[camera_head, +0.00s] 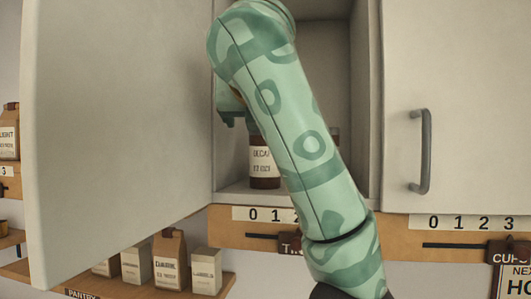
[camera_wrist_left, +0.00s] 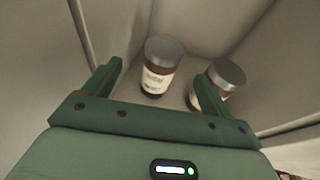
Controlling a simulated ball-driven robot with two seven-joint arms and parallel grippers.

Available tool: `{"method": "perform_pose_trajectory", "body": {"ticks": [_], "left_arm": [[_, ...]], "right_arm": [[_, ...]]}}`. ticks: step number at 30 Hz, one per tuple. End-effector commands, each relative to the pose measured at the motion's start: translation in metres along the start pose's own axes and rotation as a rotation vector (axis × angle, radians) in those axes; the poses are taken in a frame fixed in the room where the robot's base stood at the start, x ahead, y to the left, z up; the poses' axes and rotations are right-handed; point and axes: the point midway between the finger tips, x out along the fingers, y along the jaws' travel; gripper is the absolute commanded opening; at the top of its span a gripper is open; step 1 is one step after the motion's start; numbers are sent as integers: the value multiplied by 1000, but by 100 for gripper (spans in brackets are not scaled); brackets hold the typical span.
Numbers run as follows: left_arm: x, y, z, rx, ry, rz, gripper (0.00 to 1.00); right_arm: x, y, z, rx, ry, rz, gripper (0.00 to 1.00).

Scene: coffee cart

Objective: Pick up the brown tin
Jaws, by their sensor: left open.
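A brown tin (camera_head: 264,168) with a white label reading DECAF 12 OZ stands upright on the shelf of the open cabinet, its top hidden by my left gripper and arm. In the left wrist view, two brown tins with grey lids show: one (camera_wrist_left: 158,68) stands between and beyond the fingertips, the other (camera_wrist_left: 226,76) is partly covered by the right-hand finger. My left gripper (camera_head: 231,114) is at the cabinet opening. In the wrist view it (camera_wrist_left: 160,75) is open and empty. My right gripper is not in view.
The open cabinet door (camera_head: 120,110) stands left of the opening. A closed door with a handle (camera_head: 426,152) is at right. The cabinet's side walls stand close around the tins. Cartons, including a brown one (camera_head: 170,262), stand on a lower shelf.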

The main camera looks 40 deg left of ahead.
Motion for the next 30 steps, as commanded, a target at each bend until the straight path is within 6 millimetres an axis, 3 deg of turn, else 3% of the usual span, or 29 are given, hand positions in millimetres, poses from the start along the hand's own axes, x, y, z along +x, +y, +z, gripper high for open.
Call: {"method": "perform_pose_trajectory", "body": {"ticks": [3, 6, 13, 19, 29, 30], "left_arm": [[29, 2, 0, 1, 4, 7, 84], [45, 1, 0, 1, 2, 6, 84], [65, -2, 1, 2, 2, 5, 84], [98, -7, 1, 3, 3, 7, 84], [108, -8, -1, 0, 2, 0, 84], [108, -8, -1, 0, 2, 0, 73]], "right_arm": [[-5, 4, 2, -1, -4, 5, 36], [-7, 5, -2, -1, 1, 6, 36], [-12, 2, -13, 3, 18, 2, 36], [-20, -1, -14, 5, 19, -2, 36], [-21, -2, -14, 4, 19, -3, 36], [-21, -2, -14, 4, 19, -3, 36]]}}
